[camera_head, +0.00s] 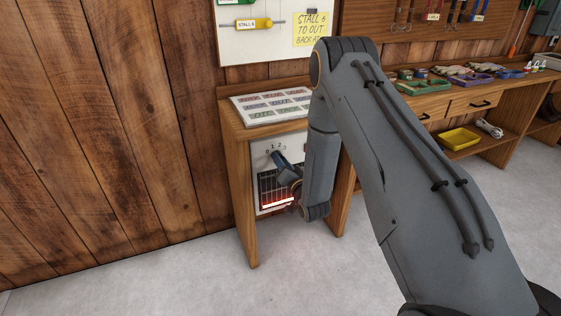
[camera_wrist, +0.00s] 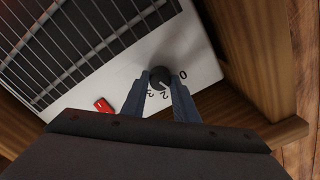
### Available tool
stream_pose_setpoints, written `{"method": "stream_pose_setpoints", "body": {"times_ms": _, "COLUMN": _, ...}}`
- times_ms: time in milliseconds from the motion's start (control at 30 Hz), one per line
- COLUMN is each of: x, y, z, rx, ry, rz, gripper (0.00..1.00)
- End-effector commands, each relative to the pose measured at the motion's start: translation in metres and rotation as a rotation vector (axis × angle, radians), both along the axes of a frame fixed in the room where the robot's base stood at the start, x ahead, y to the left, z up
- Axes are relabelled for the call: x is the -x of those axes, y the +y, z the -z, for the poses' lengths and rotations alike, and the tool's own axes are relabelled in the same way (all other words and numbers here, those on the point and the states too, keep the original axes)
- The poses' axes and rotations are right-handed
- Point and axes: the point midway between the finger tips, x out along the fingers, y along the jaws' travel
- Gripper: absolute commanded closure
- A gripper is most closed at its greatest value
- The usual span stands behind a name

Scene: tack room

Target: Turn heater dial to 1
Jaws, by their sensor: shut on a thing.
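The heater (camera_head: 258,152) is a white panel with a dark grille, set in a wooden cabinet bay; red glows low behind the grille. Its round black dial (camera_wrist: 160,76) sits between my fingertips in the wrist view. My gripper (camera_wrist: 161,84) is shut on the dial, one finger on each side. The marks 0, 2 and 3 show around the dial; the 1 appears hidden by a finger. A small light mark on the dial's rim seems to face near 2, but it is too small to be sure. In the head view my gripper (camera_head: 278,160) covers the dial.
A red switch (camera_wrist: 103,105) is on the panel near the dial. Wooden cabinet walls (camera_wrist: 258,50) stand close beside the panel. A printed chart (camera_head: 268,106) lies on the cabinet top. A workbench (camera_head: 490,95) with trays and tools is at right. The floor at left is clear.

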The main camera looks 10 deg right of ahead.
Motion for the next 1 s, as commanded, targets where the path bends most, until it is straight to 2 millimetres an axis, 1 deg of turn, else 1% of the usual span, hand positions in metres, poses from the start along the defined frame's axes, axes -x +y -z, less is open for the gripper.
{"method": "stream_pose_setpoints", "body": {"times_ms": 200, "x": 0.000, "y": 0.000, "z": 0.001, "rx": 0.000, "ry": 0.001, "rz": 0.000, "gripper": 0.96}}
{"method": "stream_pose_setpoints", "body": {"times_ms": 233, "x": 0.000, "y": 0.000, "z": 0.001, "rx": 0.001, "ry": 0.001, "rz": 0.000, "gripper": 0.70}}
{"method": "stream_pose_setpoints", "body": {"times_ms": 300, "x": 0.000, "y": 0.000, "z": 0.001, "rx": 0.001, "ry": 0.001, "rz": 0.000, "gripper": 0.58}}
{"method": "stream_pose_setpoints", "body": {"times_ms": 333, "x": 0.000, "y": 0.000, "z": 0.001, "rx": 0.001, "ry": 0.001, "rz": 0.000, "gripper": 0.55}}
{"method": "stream_pose_setpoints", "body": {"times_ms": 667, "x": 0.003, "y": 0.000, "z": 0.000, "rx": 0.001, "ry": 0.001, "rz": 0.000, "gripper": 0.55}}
{"method": "stream_pose_setpoints", "body": {"times_ms": 767, "x": 0.012, "y": -0.003, "z": 0.001, "rx": 0.002, "ry": 0.003, "rz": 0.000, "gripper": 0.55}}
{"method": "stream_pose_setpoints", "body": {"times_ms": 1000, "x": 0.050, "y": -0.012, "z": 0.000, "rx": 0.001, "ry": 0.003, "rz": 0.001, "gripper": 0.55}}
